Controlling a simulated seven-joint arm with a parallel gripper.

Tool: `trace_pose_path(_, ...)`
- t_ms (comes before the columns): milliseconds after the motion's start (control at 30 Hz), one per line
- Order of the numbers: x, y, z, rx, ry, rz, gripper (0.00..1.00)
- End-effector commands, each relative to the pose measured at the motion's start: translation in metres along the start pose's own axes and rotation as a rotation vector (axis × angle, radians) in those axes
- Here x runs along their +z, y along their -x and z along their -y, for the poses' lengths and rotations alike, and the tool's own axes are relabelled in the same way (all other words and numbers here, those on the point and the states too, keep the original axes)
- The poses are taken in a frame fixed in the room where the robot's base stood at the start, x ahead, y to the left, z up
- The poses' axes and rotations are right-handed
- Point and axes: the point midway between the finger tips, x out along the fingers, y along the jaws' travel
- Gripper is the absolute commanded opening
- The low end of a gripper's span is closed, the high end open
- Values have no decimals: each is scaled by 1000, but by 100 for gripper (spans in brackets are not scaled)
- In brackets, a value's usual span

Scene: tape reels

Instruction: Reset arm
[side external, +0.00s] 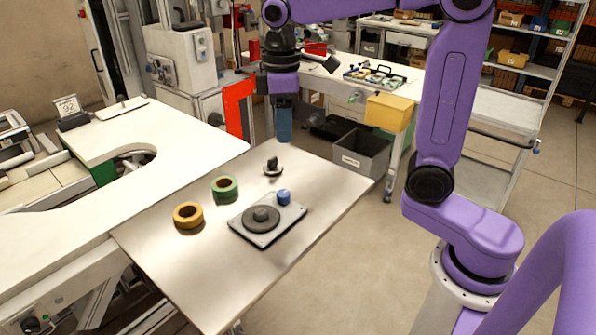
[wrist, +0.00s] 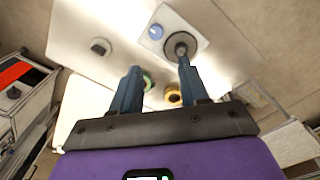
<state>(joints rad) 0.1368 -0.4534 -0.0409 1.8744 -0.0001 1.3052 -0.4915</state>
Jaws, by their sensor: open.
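My gripper (side external: 284,130) hangs above the far edge of the metal table, pointing down. In the wrist view its two fingers (wrist: 158,82) are spread apart with nothing held between them. A green tape reel (side external: 225,188) and a yellow tape reel (side external: 187,215) lie flat on the table. The green reel (wrist: 147,84) is partly hidden by the left finger in the wrist view, and the yellow reel (wrist: 173,96) shows by the right finger. A grey plate (side external: 284,228) carries a dark round disc (side external: 262,218) and a blue knob (side external: 284,197).
A small dark knobbed piece (side external: 272,168) stands on the metal table (side external: 190,283) near the far edge. A white curved counter (side external: 170,128) adjoins at left. A grey bin (side external: 362,155) and a yellow box (side external: 390,112) are behind. The table's front part is clear.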

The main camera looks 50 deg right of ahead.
Motion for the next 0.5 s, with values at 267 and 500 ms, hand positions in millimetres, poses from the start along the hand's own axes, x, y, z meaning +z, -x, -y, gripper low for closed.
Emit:
trace_pose_path(267,21,-21,40,1,69,-5,44)
trace_pose_path(500,51,-41,76,1,126,-10,44)
